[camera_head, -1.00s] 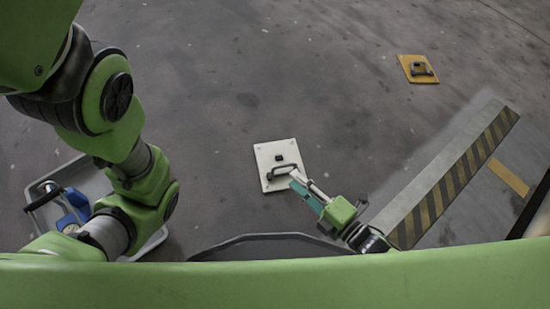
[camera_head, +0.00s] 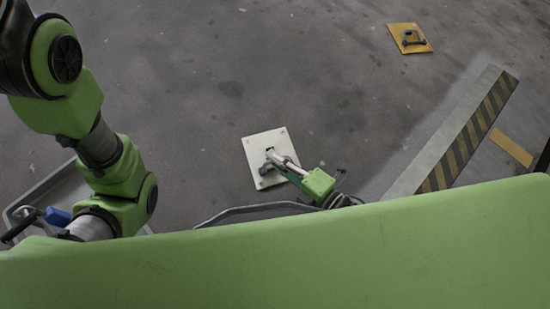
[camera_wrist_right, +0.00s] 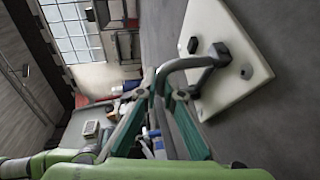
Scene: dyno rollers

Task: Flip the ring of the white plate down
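The white plate (camera_head: 257,146) lies on the floor, in the middle of the head view. In the right wrist view the plate (camera_wrist_right: 238,84) fills the upper right, and its grey ring (camera_wrist_right: 203,62) stands out from it. My right gripper (camera_head: 271,158) is over the plate and partly hides the ring in the head view. In the wrist view the teal fingers of this gripper (camera_wrist_right: 161,90) are apart, with the ring's outer bar seen between their tips. I cannot tell whether they touch it. My left arm shows at the left, but its gripper is not in view.
A yellow plate (camera_head: 398,31) with a dark handle lies at the upper right. A striped grey ramp edge (camera_head: 462,145) is on the right. A grey tray (camera_head: 32,192) with a blue item stands below my left arm. Floor beyond the white plate is clear.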

